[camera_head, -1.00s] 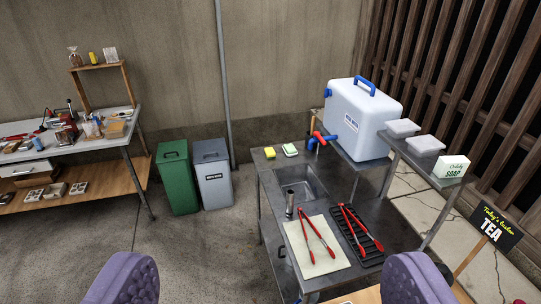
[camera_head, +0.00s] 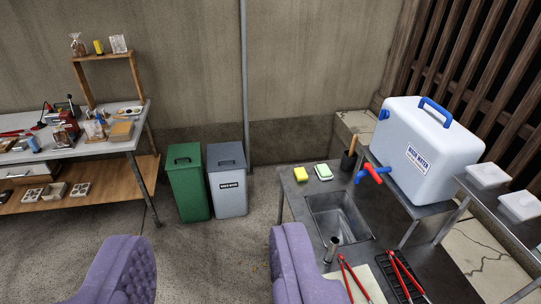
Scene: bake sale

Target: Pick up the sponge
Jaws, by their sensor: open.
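A small yellow sponge (camera_head: 301,174) lies on the back left corner of the grey metal sink table (camera_head: 292,205). A small white and green block (camera_head: 323,172) lies just right of it; I cannot tell exactly what it is. My gripper (camera_head: 208,275) shows as two purple padded fingers at the bottom of the picture, apart and with nothing between them. The sponge is farther off, above and to the right of the fingers in the picture. The right finger covers part of the table's left front side.
Red tongs (camera_head: 353,278) lie in front. A white water tank (camera_head: 425,140) stands right of the sponge. A green bin (camera_head: 188,185) and grey bin (camera_head: 228,185) stand left. Floor between them and the sink table is clear.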

